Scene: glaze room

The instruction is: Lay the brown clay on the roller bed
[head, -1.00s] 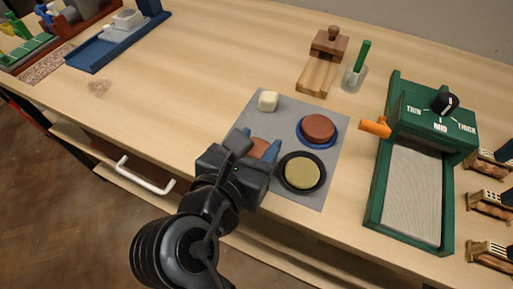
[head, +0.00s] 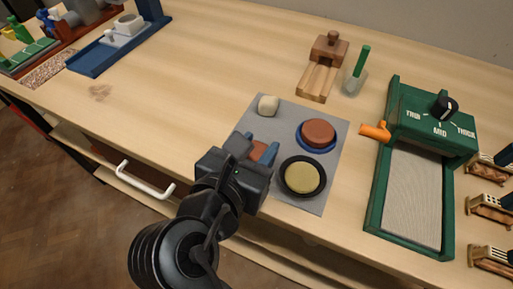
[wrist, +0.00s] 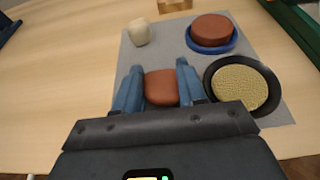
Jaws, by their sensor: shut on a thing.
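My gripper (wrist: 161,84), with blue fingers, is shut on a reddish-brown lump of clay (wrist: 161,88) over the front left of a grey mat. In the head view the clay (head: 259,150) is partly hidden by my gripper. I cannot tell whether it still touches the mat. The roller bed (head: 414,196) is a grey ribbed surface in a green frame, to the right of the mat. It looks empty. The green machine head behind it has an orange handle (head: 375,131) and a black knob (head: 444,106) with THIN, MID and THICK marks.
The grey mat (head: 337,160) also holds a cream lump (head: 268,105), a reddish-brown disc (head: 318,132) on a blue dish and a yellow disc (head: 302,177) on a black dish.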

